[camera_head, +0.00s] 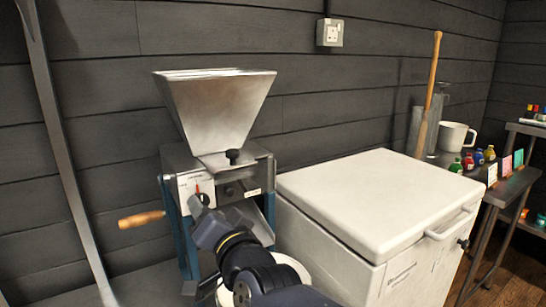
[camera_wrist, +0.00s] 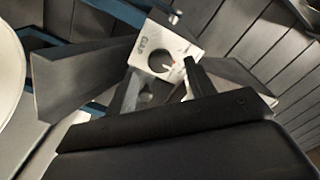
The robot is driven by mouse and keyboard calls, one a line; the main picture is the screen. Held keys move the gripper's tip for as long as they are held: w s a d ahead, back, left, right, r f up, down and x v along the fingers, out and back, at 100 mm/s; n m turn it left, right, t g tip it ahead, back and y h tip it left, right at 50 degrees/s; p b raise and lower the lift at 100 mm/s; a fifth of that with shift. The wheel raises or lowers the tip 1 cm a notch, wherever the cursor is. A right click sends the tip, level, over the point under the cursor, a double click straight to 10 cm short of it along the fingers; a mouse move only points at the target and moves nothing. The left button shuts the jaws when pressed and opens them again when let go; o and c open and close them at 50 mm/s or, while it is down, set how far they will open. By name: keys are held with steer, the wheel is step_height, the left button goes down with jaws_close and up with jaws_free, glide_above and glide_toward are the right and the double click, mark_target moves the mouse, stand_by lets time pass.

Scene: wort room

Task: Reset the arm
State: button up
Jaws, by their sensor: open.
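My gripper (camera_head: 207,218) is raised in front of the grain mill (camera_head: 213,110), close to its white front panel. In the wrist view my gripper (camera_wrist: 161,84) points at the panel (camera_wrist: 158,55), marked "GAP", which has a round dark dial. The two fingers are apart with nothing seen between them. I cannot tell whether the fingers touch the dial. My arm reaches up from the bottom of the head view and hides the lower part of the mill.
The mill has a metal hopper and a wooden crank handle (camera_head: 141,219) sticking out left. A white chest (camera_head: 375,200) with a closed lid stands at right. Beyond it a bench holds a white jug (camera_head: 452,136) and small coloured bottles (camera_head: 468,162). A white bucket (camera_head: 288,264) is partly hidden behind my arm.

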mark_target(203, 203)
steer(key=shift+x, duration=1.85)
steer(key=shift+s+d, duration=0.1)
